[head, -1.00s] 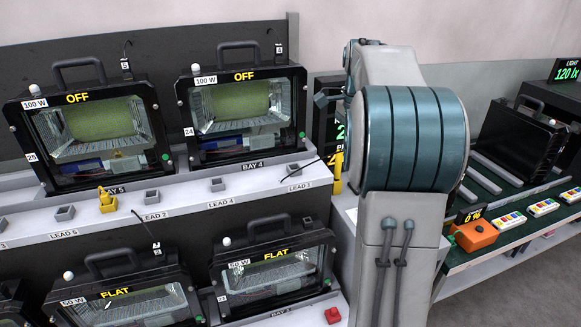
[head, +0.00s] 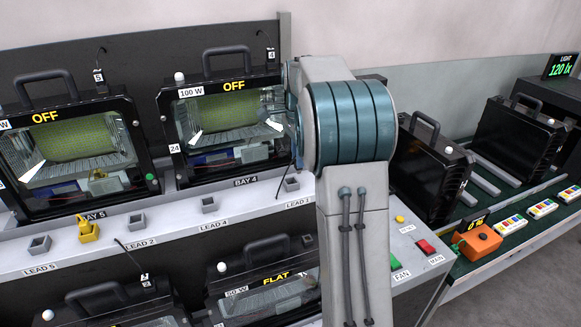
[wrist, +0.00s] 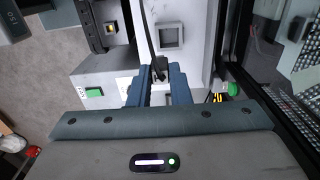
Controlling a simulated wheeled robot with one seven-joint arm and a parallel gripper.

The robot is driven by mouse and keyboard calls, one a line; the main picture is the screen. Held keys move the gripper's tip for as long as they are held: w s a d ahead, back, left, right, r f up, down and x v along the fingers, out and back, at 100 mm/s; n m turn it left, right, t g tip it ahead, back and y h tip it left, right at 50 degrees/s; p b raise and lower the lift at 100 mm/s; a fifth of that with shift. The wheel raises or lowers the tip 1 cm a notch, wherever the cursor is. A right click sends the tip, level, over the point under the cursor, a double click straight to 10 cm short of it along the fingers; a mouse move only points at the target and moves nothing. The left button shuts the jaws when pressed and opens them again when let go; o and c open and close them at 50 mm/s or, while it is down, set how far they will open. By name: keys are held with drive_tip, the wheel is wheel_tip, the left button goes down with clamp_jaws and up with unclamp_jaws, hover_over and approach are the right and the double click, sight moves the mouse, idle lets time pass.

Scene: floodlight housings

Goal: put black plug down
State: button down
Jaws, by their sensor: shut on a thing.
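My gripper (wrist: 158,76) is shut on a small black plug (wrist: 159,67), seen between the fingertips in the wrist view. A black cable (wrist: 147,28) runs up from it. The plug is beside a grey square socket (wrist: 170,36) on the pale ledge; I cannot tell whether it touches the ledge. In the head view my arm hides the gripper and the plug.
Grey sockets (head: 209,204) line the ledge, and a yellow plug (head: 88,230) stands in one. Floodlight housings (head: 225,125) stand behind. A panel with a green button (head: 400,275) and a red button (head: 426,246) lies right of my arm.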

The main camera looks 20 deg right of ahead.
drive_tip(key=shift+w+a+f+p, duration=0.1)
drive_tip(key=shift+w+a+f, duration=0.15)
drive_tip(key=shift+f, duration=0.6)
drive_tip(key=shift+w+a+f+p, duration=0.15)
drive_tip(key=shift+w+a+f, duration=0.05)
drive_tip(key=shift+f, duration=0.65)
drive_tip(key=shift+w+a+f+p, duration=0.1)
drive_tip(key=shift+w+a+f, duration=0.15)
drive_tip(key=shift+f, duration=0.6)
drive_tip(key=shift+f, duration=0.1)
drive_tip(key=shift+f, duration=0.15)
drive_tip(key=c, duration=1.3)
unclamp_jaws()
drive_tip(key=shift+c, duration=0.2)
